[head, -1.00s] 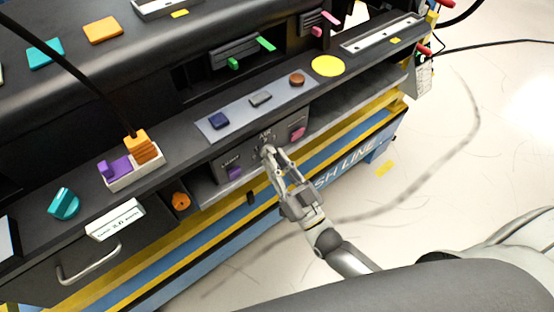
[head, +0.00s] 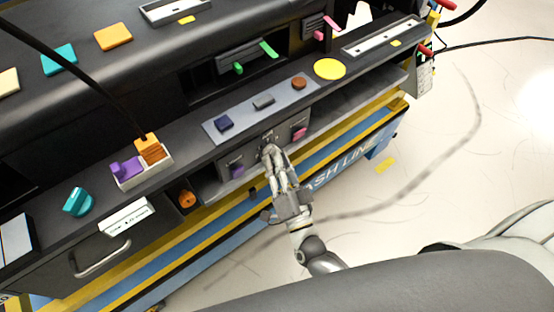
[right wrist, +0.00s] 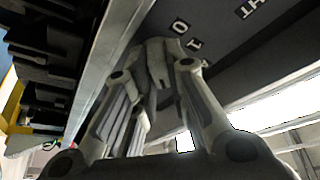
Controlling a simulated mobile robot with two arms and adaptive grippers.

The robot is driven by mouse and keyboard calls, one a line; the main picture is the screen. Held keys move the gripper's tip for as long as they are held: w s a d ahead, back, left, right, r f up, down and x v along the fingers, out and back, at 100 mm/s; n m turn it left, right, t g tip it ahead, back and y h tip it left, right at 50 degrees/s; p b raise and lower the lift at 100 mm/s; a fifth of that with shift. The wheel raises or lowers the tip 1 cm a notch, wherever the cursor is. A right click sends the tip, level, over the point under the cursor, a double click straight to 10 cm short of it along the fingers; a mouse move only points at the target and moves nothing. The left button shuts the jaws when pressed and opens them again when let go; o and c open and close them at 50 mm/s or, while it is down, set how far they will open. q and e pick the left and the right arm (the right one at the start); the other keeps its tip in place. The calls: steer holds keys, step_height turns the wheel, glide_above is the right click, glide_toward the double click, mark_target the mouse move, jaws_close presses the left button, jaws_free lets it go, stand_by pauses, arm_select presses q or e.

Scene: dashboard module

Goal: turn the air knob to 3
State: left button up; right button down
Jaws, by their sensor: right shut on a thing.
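My right gripper (head: 271,153) reaches up to the dark control panel (head: 223,165) under the dashboard's ledge. Its fingers are closed around the air knob, at the middle of that panel. In the right wrist view the fingers (right wrist: 158,80) meet on the pale grey knob (right wrist: 156,58), against the dark panel face. The digits 0 and 1 show beside it in that view; other digits are hidden or too small to read. The knob's pointer cannot be made out. My left gripper is not in view.
A purple switch (head: 237,171) and a pink switch (head: 300,133) flank the knob. The ledge above carries a grey strip (head: 285,103) with several buttons. An orange knob (head: 187,199) sits lower left.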

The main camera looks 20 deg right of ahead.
steer(key=shift+f, duration=0.1)
stand_by(0.3)
steer(key=c, duration=1.4)
jaws_free()
steer(key=shift+s, duration=0.1)
steer(key=shift+c, duration=0.2)
steer(key=v, duration=0.8)
